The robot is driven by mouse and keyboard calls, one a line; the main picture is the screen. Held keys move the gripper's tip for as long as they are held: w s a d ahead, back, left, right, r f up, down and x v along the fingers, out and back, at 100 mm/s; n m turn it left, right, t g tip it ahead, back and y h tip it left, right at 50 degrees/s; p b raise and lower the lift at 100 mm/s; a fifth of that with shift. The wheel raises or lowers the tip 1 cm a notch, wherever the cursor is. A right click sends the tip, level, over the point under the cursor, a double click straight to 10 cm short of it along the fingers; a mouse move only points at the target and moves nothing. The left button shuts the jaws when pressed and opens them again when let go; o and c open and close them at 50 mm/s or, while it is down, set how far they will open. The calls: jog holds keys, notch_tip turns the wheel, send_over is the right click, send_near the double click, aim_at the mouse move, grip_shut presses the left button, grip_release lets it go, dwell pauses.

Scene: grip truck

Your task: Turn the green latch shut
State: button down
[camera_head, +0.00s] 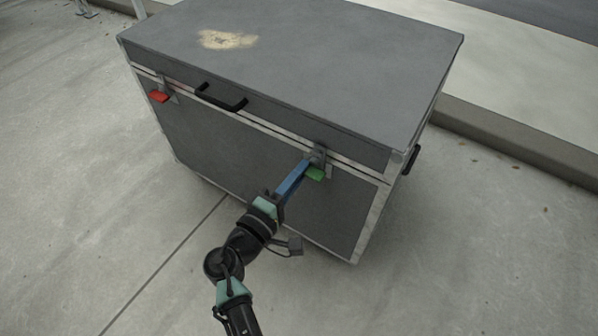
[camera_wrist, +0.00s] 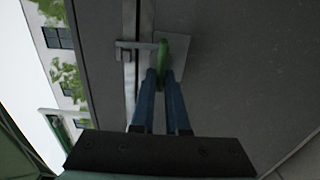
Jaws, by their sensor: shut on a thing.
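The green latch (camera_head: 315,174) is on the front face of a large grey case (camera_head: 250,150), near its right end, just below the lid seam. In the wrist view the green latch (camera_wrist: 163,52) stands edge-on between the tips of my blue fingers, with its metal plate (camera_wrist: 185,58) behind it. My gripper (camera_head: 306,166) reaches the latch from the lower left and is shut on it; it also shows in the wrist view (camera_wrist: 162,72). The fingertips partly hide the latch. A metal hasp (camera_wrist: 135,44) extends from the latch across the seam.
A red latch (camera_head: 159,96) is at the left of the case front. A black handle (camera_head: 221,97) is between the two latches, and another handle (camera_head: 412,159) is on the right side. The concrete floor in front is clear. A kerb (camera_head: 520,140) runs behind the case.

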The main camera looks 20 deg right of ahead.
jog(key=c, duration=0.9)
grip_release()
jog(key=p+v, duration=0.4)
jog(key=v, duration=0.9)
